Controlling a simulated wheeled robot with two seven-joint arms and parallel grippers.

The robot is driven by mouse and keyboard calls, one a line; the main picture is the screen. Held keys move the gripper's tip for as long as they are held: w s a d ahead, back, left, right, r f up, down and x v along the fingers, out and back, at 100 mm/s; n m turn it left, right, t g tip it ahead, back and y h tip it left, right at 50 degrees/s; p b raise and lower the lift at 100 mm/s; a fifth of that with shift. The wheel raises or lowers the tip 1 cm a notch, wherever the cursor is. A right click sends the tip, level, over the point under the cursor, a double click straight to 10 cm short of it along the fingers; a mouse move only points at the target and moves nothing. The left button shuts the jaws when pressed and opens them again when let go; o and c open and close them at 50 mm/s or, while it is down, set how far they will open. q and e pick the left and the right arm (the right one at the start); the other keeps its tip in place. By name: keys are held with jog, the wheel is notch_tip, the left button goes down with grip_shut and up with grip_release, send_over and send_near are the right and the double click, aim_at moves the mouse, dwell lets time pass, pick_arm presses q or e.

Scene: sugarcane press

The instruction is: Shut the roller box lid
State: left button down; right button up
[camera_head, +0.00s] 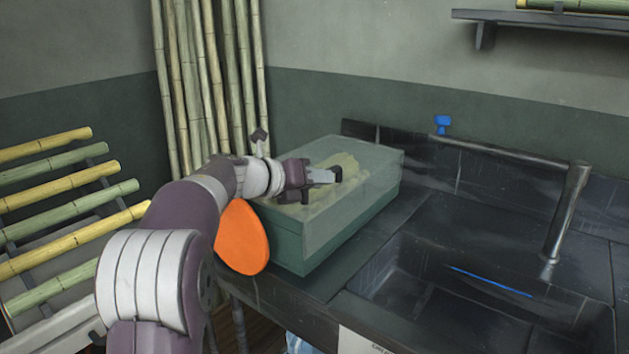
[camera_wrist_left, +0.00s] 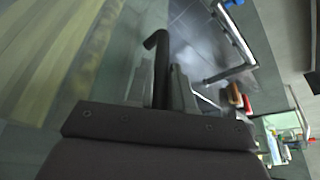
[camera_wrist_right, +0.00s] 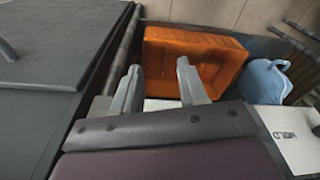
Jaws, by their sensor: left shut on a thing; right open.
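The roller box (camera_head: 290,246) is a green box on the dark counter with a see-through lid (camera_head: 375,155). Yellowish material shows through it. The lid looks roughly level over the box; I cannot tell whether a gap is left. My left gripper (camera_head: 325,177) is over the lid's top, shut on its dark handle (camera_head: 337,173). In the left wrist view the hooked dark handle (camera_wrist_left: 157,65) stands at the grey fingers (camera_wrist_left: 180,92), with the clear lid to the left. My right gripper (camera_wrist_right: 160,85) is open and empty, seen only in the right wrist view.
An orange disc (camera_head: 243,238) is at the box's near left side. A sink (camera_head: 480,260) with a tap (camera_head: 565,215) lies to the right. Bamboo poles (camera_head: 212,75) stand behind. The right wrist view shows an orange crate (camera_wrist_right: 195,52) and a blue jug (camera_wrist_right: 264,80).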

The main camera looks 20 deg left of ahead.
pick_arm(q)
jog(key=shift+f, duration=0.35)
jog(key=c, duration=1.4)
grip_release()
jog(key=shift+s+r, duration=0.1)
jog(key=shift+r, duration=0.05)
jog(key=p+v, duration=0.1)
jog(key=v, duration=1.1)
jog(key=shift+s+a+r+p, duration=0.1)
jog(key=shift+s+r+p, duration=0.1)
jog(key=shift+p, duration=0.15)
